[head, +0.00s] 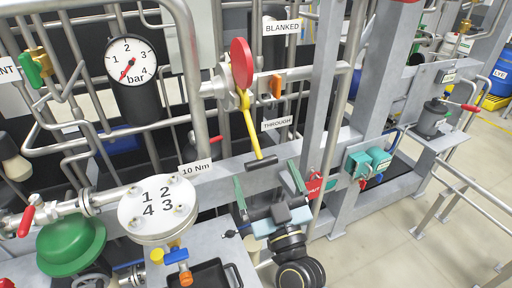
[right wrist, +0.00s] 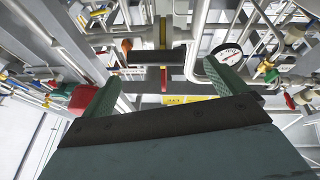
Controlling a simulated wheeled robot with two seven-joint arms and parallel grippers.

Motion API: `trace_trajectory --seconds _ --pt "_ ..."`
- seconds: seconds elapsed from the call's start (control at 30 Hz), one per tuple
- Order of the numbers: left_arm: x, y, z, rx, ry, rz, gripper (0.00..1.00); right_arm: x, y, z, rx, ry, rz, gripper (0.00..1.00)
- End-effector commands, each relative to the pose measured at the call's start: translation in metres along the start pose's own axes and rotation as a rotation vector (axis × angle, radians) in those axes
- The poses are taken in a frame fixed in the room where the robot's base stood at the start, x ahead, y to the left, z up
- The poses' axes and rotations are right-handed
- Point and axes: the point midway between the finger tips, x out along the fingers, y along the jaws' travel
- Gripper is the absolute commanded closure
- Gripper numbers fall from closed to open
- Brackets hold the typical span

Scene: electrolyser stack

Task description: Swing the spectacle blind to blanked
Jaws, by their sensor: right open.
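The spectacle blind shows as a red disc (head: 241,62) at the upper middle of the head view, standing at a pipe flange. A yellow handle (head: 250,128) runs down from it to a black crossbar grip (head: 262,161), near the THROUGH label (head: 277,123). The BLANKED label (head: 281,28) is higher, right of the disc. My right gripper (head: 268,184) is open and empty just below the grip, its green fingers spread to either side. In the right wrist view the grip (right wrist: 155,57) lies ahead, between and beyond the fingertips (right wrist: 160,80). My left gripper is out of view.
A pressure gauge (head: 131,61) and pipes stand left of the blind. An orange lever (head: 276,86) sits close to its right. A grey upright (head: 325,80) rises farther right. A numbered flange (head: 158,208) and a black tray (head: 210,274) are at lower left.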

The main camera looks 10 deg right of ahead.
Motion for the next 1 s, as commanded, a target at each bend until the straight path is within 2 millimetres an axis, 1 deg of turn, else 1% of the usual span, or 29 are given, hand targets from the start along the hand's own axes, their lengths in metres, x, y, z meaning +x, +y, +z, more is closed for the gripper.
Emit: trace_trajectory --seconds 0.03,0.1,0.2,0.33,0.5,0.77,0.87,1.0 --pt "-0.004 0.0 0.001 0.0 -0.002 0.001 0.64 0.013 0.0 -0.002 0.0 0.002 0.0 0.03" --pt "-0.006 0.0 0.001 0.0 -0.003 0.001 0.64 0.028 0.0 -0.002 0.0 0.002 0.0 0.03" --pt "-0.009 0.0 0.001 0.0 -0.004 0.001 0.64 0.045 0.0 -0.002 -0.001 0.001 0.0 0.03" --pt "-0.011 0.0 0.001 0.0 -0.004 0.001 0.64 0.061 0.0 0.0 0.001 -0.001 0.0 0.03" --pt "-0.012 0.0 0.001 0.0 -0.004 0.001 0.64 0.071 0.0 0.001 -0.001 -0.002 -0.001 0.03" --pt "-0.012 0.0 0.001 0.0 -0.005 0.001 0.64 0.071 0.0 0.001 -0.001 -0.003 -0.001 0.03" --pt "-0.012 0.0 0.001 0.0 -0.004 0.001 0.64 0.071 0.0 0.001 0.0 -0.002 -0.001 0.13" --pt "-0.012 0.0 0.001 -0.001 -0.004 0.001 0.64 0.071 -0.001 0.001 0.0 -0.003 -0.002 0.31"
